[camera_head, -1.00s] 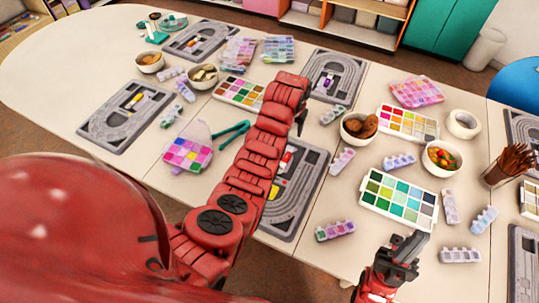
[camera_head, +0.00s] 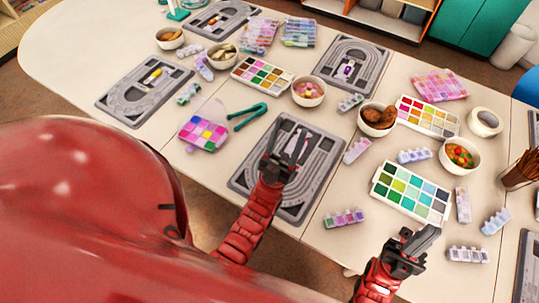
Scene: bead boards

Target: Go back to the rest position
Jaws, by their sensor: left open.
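My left gripper (camera_head: 284,158) is open over the near grey bead board (camera_head: 298,207), its fingers pointing away from me. It covers part of that board, and I cannot tell whether it touches it. My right gripper (camera_head: 412,246) is at the lower right, above the table's near side and in front of the green and blue paint palette (camera_head: 436,207). The view does not show clearly whether its fingers are apart. The far grey bead board (camera_head: 377,68) has a small pale and purple piece (camera_head: 345,70) in its middle.
Another bead board (camera_head: 115,106) lies at the left. Bowls of beads (camera_head: 459,155) and of brown items (camera_head: 377,118), palettes, a teal tong-like tool (camera_head: 247,115) and small bead boxes (camera_head: 344,218) crowd the table. A cup of brown sticks (camera_head: 518,168) stands at the right.

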